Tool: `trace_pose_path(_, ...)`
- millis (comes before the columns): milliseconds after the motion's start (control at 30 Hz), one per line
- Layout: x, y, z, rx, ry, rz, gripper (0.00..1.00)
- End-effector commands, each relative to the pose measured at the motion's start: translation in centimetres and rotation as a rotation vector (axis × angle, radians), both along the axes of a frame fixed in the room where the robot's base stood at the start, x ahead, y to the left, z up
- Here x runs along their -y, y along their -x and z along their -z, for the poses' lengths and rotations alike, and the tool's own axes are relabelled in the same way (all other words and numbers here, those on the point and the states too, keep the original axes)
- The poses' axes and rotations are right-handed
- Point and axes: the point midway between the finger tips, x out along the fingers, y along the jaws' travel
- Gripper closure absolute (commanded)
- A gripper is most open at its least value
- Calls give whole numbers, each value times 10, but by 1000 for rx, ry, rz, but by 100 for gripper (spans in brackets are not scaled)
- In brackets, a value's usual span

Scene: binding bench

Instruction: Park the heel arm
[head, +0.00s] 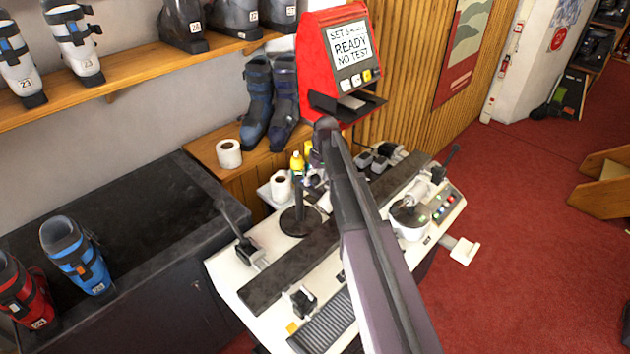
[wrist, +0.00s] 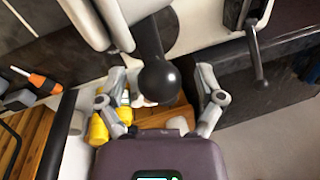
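A dark upright arm (head: 299,200) stands on a round black base on the white bench (head: 235,290); I take it to be the heel arm, but no label shows. Its top is partly hidden behind my arm in the head view. In the wrist view a round black knob (wrist: 158,80) on a dark shaft sits between the fingers of my gripper (wrist: 161,85). The fingers are spread, with a gap visible on each side of the knob. I cannot tell how far the knob is from them in depth.
A black lever (head: 237,225) stands on the bench's left end; it also shows in the wrist view (wrist: 256,55). A yellow bottle (head: 297,162) and a paper roll (head: 281,184) are close behind the arm. A red display unit (head: 325,60) reads READY.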

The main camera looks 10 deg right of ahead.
Motion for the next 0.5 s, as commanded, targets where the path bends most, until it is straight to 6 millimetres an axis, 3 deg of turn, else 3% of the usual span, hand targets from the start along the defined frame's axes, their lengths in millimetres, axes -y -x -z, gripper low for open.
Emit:
trace_pose_path(33, 0, 0, 0, 0, 0, 0, 25)
trace_pose_path(200, 0, 0, 0, 0, 0, 0, 76)
trace_pose_path(300, 0, 0, 0, 0, 0, -1, 100)
trace_pose_path(500, 0, 0, 0, 0, -1, 2, 100)
